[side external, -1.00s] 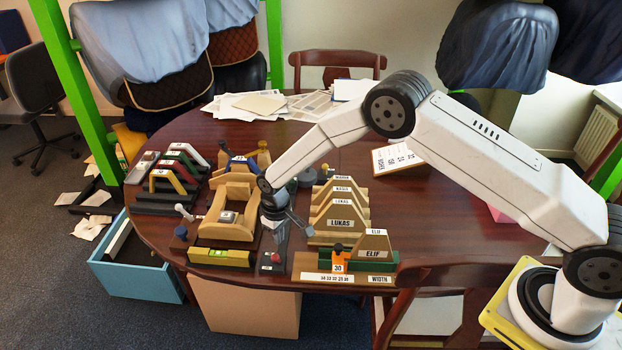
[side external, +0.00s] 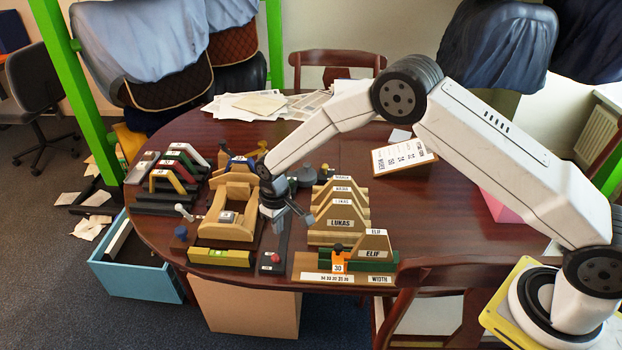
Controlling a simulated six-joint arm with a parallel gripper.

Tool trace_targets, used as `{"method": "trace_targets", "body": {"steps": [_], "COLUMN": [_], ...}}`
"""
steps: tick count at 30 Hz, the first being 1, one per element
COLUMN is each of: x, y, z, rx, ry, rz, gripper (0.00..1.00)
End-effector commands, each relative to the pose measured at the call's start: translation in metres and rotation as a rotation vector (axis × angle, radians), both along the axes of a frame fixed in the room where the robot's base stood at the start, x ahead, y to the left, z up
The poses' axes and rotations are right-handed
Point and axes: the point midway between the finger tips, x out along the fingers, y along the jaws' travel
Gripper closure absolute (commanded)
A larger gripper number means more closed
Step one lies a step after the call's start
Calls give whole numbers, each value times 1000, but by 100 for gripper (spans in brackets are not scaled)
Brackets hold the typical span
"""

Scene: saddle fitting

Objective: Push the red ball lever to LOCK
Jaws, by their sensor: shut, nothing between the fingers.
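The red ball (side external: 275,258) of the lever sits on a small dark base with a pale label (side external: 267,268) at the table's front edge. My gripper (side external: 277,232) hangs just behind and above the red ball, pointing down, shut and empty. A gap shows between it and the ball in this view. The lever's arm and any LOCK marking are too small to read.
A wooden saddle fixture (side external: 228,218) stands left of my gripper, with a yellow level (side external: 220,257) before it. Wooden templates (side external: 341,220) and a width gauge (side external: 343,277) stand to the right. The right tabletop is mostly clear.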

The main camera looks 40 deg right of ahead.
Motion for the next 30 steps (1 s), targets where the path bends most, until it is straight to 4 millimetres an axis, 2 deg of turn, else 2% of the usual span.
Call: {"method": "trace_targets", "body": {"steps": [18, 30], "x": [0, 0], "y": [0, 0], "z": [34, 36], "rx": [0, 0], "ry": [0, 1], "rz": [0, 0], "gripper": [100, 100]}}
